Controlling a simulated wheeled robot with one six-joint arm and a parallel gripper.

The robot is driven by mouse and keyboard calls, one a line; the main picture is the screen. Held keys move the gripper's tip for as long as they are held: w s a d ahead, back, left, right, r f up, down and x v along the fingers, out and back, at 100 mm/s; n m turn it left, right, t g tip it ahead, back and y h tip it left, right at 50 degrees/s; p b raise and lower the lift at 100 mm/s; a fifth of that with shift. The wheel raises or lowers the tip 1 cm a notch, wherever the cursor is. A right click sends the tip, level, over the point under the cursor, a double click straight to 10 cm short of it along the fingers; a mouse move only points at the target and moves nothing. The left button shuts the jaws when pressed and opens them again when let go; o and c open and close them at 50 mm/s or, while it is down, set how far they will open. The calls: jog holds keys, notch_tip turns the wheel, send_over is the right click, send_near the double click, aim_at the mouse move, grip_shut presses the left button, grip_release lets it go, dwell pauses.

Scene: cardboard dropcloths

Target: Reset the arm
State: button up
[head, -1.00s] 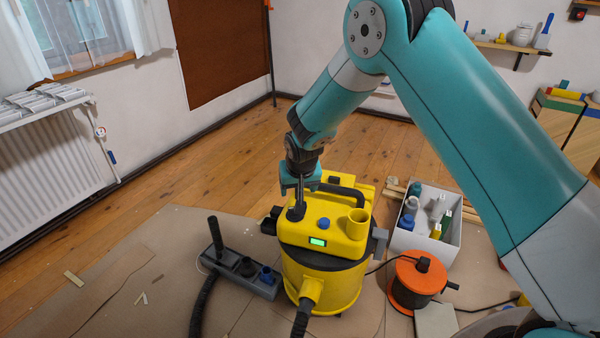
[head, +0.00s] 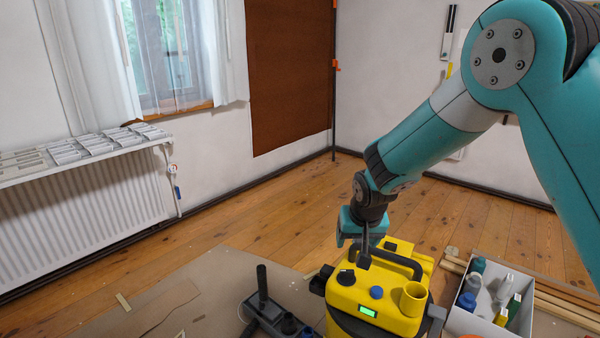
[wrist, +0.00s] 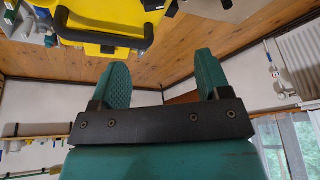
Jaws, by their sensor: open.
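My teal arm reaches in from the upper right in the head view. My gripper (head: 365,256) is just above and behind the top of a yellow vacuum cleaner (head: 346,294), near its dark handle (head: 397,258). In the wrist view the two teal fingers of my gripper (wrist: 161,82) stand apart with nothing between them. The yellow vacuum (wrist: 92,23) and its handle (wrist: 118,46) show at the upper left there, off to the side of the fingers. Whether the gripper touches the vacuum cannot be told from the head view.
A white bin (head: 463,319) with several bottles stands right of the vacuum. A grey accessory holder (head: 270,318) with an upright dark tube is left of it. A radiator (head: 85,205) lines the left wall. The wooden floor (head: 250,220) behind is clear.

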jog(key=s+a+r+n+g+y, duration=0.1)
jog(key=s+r+n+y, duration=0.1)
jog(key=s+r, duration=0.55)
jog(key=s+a+r+n+g+y, duration=0.15)
jog(key=s+r, duration=0.35)
jog(key=s, duration=0.5)
jog(key=s+r+n+g, duration=0.1)
jog(key=s+r+n, duration=0.1)
jog(key=s, duration=0.6)
jog(key=s+r+n+g, duration=0.1)
jog(key=s+r+n, duration=0.1)
jog(key=s, duration=0.6)
notch_tip(320, 180, up, 20)
jog(key=p, duration=2)
jog(key=shift+w+a+r+y+p, duration=0.15)
jog(key=shift+w+a+y+p, duration=0.05)
jog(key=shift+y+p, duration=0.15)
